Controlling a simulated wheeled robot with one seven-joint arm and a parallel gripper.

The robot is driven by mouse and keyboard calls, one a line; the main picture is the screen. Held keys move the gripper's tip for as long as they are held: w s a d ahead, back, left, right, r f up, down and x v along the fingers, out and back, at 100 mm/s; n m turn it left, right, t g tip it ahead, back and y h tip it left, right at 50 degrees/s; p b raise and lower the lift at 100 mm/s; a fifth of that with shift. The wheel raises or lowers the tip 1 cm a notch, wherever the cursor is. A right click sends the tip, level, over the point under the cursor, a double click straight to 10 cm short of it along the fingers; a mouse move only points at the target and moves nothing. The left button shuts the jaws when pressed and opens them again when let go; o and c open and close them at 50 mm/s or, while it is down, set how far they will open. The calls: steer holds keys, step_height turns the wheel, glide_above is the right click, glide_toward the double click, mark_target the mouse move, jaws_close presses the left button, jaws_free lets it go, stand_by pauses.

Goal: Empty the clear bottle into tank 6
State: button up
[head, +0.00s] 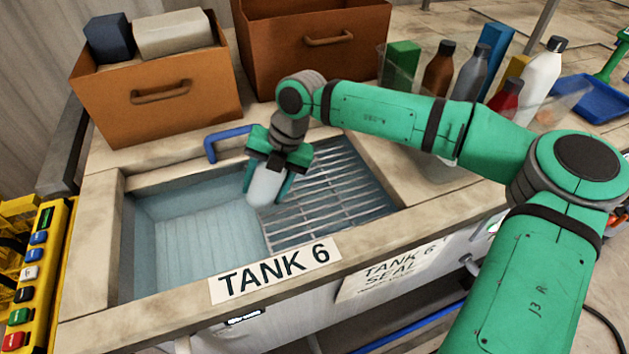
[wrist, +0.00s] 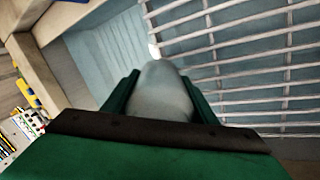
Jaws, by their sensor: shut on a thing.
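My gripper (head: 268,188) is shut on the clear bottle (head: 264,187), a pale translucent body between the two green fingers. It hangs over tank 6 (head: 185,225), near the border between the open basin on the left and the slatted rack on the right. In the wrist view the bottle (wrist: 164,90) lies between the fingers, with the basin and the rack beyond it. Its neck and any contents cannot be made out. The TANK 6 label (head: 275,272) is on the tank's front rim.
A metal rack (head: 325,195) covers the tank's right part. A blue handle (head: 225,142) stands at the back rim. Brown drawer boxes (head: 160,98) stand behind. Several bottles, among them a white one (head: 540,80), stand at the back right. A yellow button panel (head: 40,275) is at the left.

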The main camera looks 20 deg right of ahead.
mark_target(258, 166)
steer(key=shift+d+r+t+y, duration=0.25)
steer(key=shift+r+y, duration=0.3)
steer(key=shift+y, duration=0.3)
steer(key=shift+d+r+t+y, duration=0.2)
steer(key=shift+r+y, duration=0.3)
steer(key=shift+y, duration=0.35)
steer(key=shift+a+r+t+y, duration=0.15)
steer(key=shift+r+y, duration=0.35)
steer(key=shift+y, duration=0.15)
steer(key=shift+a+r+t+y, duration=0.1)
steer(key=shift+a+r+y, duration=0.05)
steer(key=shift+r+y, duration=0.45)
steer(key=shift+a+y, duration=0.1)
steer(key=shift+y, duration=0.15)
steer(key=shift+w+a+r+t+y, duration=0.1)
steer(key=shift+a+r+t+y, duration=0.1)
steer(key=shift+r+y, duration=0.5)
steer(key=shift+a+r+t+y, duration=0.1)
steer(key=shift+r+t+y, duration=0.1)
steer(key=shift+r+y, duration=0.45)
steer(key=shift+d+r+y, duration=0.1)
steer(key=shift+r+y, duration=0.15)
steer(key=shift+y, duration=0.2)
steer(key=shift+d+r+y+b, duration=0.3)
steer(key=shift+d+r+y, duration=0.3)
steer(key=shift+y, duration=0.1)
